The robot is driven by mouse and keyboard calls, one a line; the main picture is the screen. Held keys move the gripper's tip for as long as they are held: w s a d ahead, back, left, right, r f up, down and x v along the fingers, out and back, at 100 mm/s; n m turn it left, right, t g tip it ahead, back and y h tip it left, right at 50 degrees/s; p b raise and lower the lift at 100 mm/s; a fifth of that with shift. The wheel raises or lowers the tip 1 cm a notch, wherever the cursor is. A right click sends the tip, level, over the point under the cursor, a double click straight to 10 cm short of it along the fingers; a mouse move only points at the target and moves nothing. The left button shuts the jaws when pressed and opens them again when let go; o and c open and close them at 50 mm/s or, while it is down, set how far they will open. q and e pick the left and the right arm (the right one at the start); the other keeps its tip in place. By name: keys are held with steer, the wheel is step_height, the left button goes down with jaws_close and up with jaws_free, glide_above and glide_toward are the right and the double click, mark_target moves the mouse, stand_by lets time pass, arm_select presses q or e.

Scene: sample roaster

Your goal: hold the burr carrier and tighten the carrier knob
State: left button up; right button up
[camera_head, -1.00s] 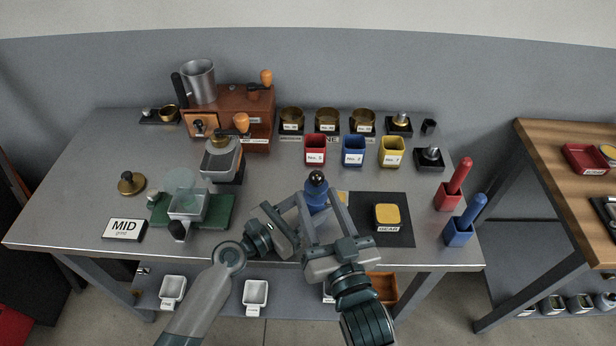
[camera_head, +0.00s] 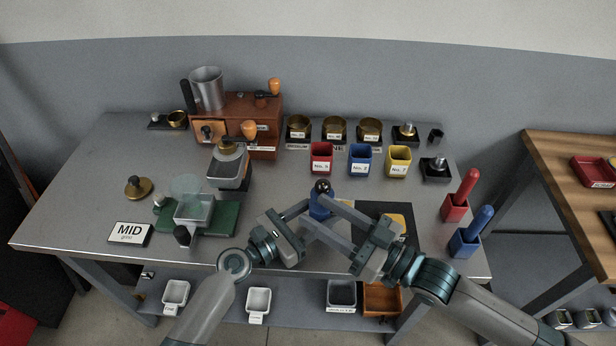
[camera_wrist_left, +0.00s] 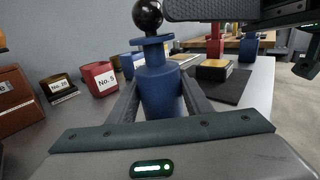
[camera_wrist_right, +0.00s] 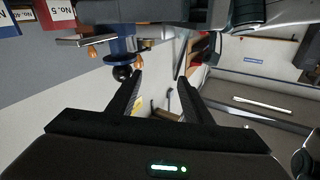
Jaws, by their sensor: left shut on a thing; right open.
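The burr carrier (camera_head: 320,207) is a blue cylinder with a collar, upright near the table's front edge. Its carrier knob (camera_head: 323,187) is a dark ball on top. My left gripper (camera_head: 308,216) is shut on the carrier; in the left wrist view its fingers flank the blue body (camera_wrist_left: 162,92), with the knob (camera_wrist_left: 147,14) above. My right gripper (camera_head: 325,213) is open and empty, coming in from the right close to the carrier. In the right wrist view the knob (camera_wrist_right: 122,72) is just left of the fingers, not between them.
A dark mat (camera_head: 372,209) with a yellow-topped box (camera_head: 399,222) lies right of the carrier, partly behind my right gripper. Red (camera_head: 321,151), blue (camera_head: 360,154) and yellow cups stand behind. A green tray (camera_head: 222,226) is to the left. Red and blue handles stand in holders at right.

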steer(key=w+d, duration=0.3)
steer(key=d, duration=0.3)
steer(key=shift+w+d+g+h, duration=0.3)
steer(key=shift+d+g, duration=0.1)
steer(key=x, duration=1.2)
steer(key=c, duration=1.1)
